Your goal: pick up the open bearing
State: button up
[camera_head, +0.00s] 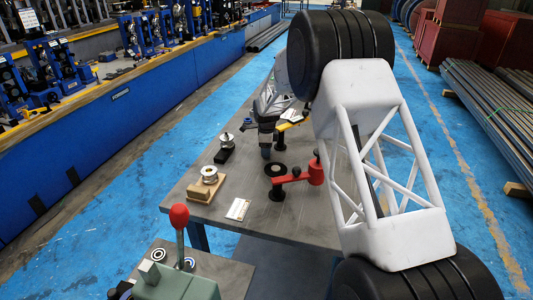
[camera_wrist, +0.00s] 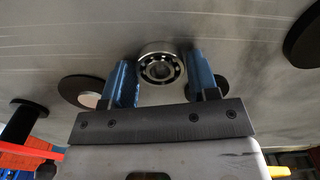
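The open bearing (camera_wrist: 161,69), a steel ring with its balls showing, is at the top middle of the wrist view. My gripper (camera_wrist: 161,70) has one blue finger on each side of it, with the fingertips very close to its rim. Whether they touch or press on it is not clear. In the head view my gripper (camera_head: 266,150) is low over the grey workbench, pointing down. There the bearing is not distinguishable, hidden by my gripper and arm.
A red-knobbed lever (camera_head: 179,217) stands in front.

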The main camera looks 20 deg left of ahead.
jog(key=c, duration=0.5)
jog(key=shift+r, duration=0.2)
jog(key=shift+r, duration=0.55)
notch_tip(320, 180, up, 2)
jog(key=shift+r, duration=0.1)
jog(key=s+d, duration=0.2)
jog(key=s, duration=0.2)
jog(key=s+d+r, duration=0.1)
jog(key=s+d, duration=0.2)
jog(key=s, duration=0.2)
jog(key=s+d, duration=0.2)
jog(key=s, duration=0.3)
jog(key=shift+s+d+r, duration=0.1)
jog(key=shift+d+r, duration=0.05)
